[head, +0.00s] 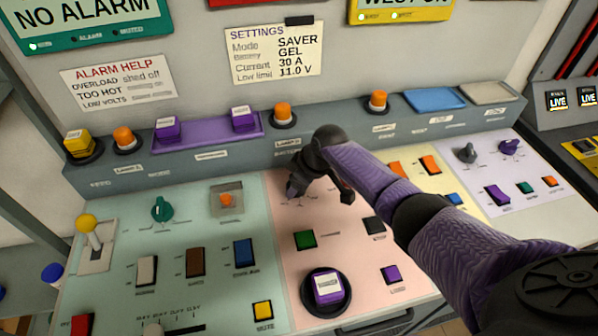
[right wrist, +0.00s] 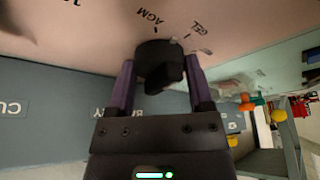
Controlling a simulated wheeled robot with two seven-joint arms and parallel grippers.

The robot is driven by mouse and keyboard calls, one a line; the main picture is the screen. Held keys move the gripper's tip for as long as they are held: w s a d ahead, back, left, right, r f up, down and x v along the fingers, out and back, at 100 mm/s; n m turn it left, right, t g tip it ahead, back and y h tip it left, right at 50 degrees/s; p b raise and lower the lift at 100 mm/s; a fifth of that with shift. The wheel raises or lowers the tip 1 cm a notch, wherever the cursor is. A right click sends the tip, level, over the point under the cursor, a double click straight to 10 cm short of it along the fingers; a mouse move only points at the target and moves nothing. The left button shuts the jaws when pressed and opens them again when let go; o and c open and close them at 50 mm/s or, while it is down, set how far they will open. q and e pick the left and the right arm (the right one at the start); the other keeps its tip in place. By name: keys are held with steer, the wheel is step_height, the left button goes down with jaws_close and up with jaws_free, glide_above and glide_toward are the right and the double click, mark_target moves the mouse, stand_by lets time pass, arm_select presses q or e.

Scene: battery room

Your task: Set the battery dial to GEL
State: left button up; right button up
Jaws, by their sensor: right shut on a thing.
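The battery dial (right wrist: 160,62) is a black knob on the pale pink panel, seen close up in the right wrist view. The printed words AGM (right wrist: 150,17) and GEL (right wrist: 197,27) stand just beyond it. A small pale mark shows at the knob's edge, between the two words and nearer GEL; I cannot tell for sure whether it is the pointer. My right gripper (head: 297,187) is shut on the dial, its purple fingers on either side of it. In the head view the gripper and arm mostly hide the dial. My left gripper is not in view.
A settings card (head: 275,52) on the wall reads SAVER, GEL, 30 A, 11.0 V. A green switch (head: 305,240), a purple button (head: 327,286) and a black switch (head: 374,227) stand near the dial. A grey ledge (head: 345,125) with several lamps and buttons runs behind.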

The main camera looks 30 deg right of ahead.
steer(key=shift+r+m+t+h+p, duration=0.1)
steer(key=shift+m+t+h+p, duration=0.25)
steer(key=shift+m+p, duration=0.85)
steer(key=shift+m, duration=0.3)
steer(key=o, duration=1.3)
steer(key=shift+c, duration=0.2)
